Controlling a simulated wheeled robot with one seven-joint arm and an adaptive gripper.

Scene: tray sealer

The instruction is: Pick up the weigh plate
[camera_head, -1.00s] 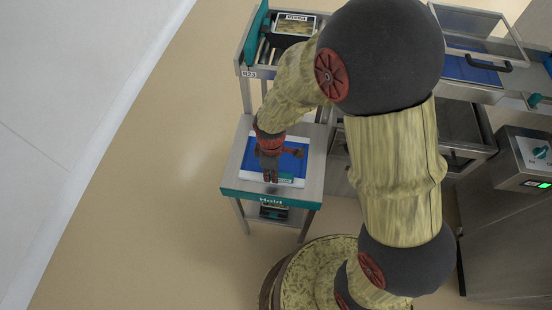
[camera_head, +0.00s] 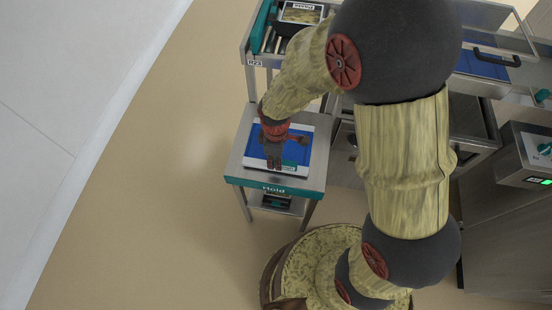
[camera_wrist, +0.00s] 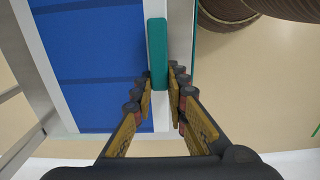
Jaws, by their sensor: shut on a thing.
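The weigh plate (camera_head: 297,152) is a flat white-edged plate with a blue face, at the small steel table marked "Hold" (camera_head: 275,188). In the wrist view its blue face (camera_wrist: 95,50) fills the upper left, with a white border and a teal bar handle (camera_wrist: 157,50) along one side. My gripper (camera_head: 274,167) points down at the front side of the plate. In the wrist view my gripper (camera_wrist: 160,98) has its fingers on either side of the handle and is shut on it. The plate appears a little above the tabletop; the gap itself is hidden.
A machine with a clear lid (camera_head: 490,25) and a control box (camera_head: 530,155) are at the right. The floor (camera_head: 140,220) left of the table is free.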

